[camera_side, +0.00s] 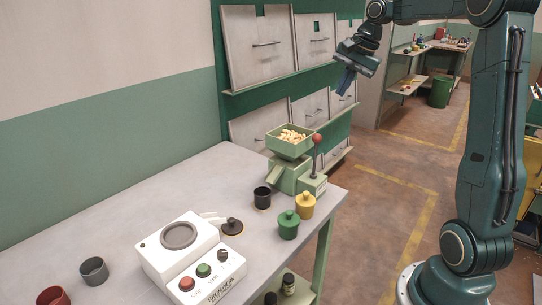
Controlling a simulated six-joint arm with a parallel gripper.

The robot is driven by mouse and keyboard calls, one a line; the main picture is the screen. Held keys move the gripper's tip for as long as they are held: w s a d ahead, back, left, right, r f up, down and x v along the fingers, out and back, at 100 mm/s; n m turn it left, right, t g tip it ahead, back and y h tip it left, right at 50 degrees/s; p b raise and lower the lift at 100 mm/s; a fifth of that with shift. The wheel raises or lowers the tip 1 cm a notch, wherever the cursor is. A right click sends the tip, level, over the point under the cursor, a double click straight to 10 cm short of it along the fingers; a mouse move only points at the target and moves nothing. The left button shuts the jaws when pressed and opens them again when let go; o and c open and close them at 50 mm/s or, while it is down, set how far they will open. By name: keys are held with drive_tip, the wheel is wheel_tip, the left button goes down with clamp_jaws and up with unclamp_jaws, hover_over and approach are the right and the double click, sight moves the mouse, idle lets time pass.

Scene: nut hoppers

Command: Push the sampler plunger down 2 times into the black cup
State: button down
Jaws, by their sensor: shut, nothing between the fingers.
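The sampler is a pale green machine (287,172) near the far right corner of the table, with a square hopper (290,142) on top full of tan nuts. A plunger with a red ball knob (317,138) stands upright on a small block at its right side. The black cup (262,197) stands upright on the table in front of the sampler's spout. My gripper (346,84) is shut and empty, pointing down, high above and to the right of the red knob. It is well apart from the sampler.
The table's left middle is clear.

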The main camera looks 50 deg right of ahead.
sight(319, 135)
drive_tip(key=x, duration=1.4)
idle(0.5)
wheel_tip(319, 135, down, 4)
drive_tip(key=shift+s+r, duration=0.1)
drive_tip(key=shift+s, duration=0.1)
idle(0.9)
drive_tip(key=v, duration=1.4)
drive_tip(key=shift+r, duration=0.3)
drive_tip(key=shift+w+a, duration=0.1)
drive_tip(key=shift+w, duration=0.1)
idle(1.1)
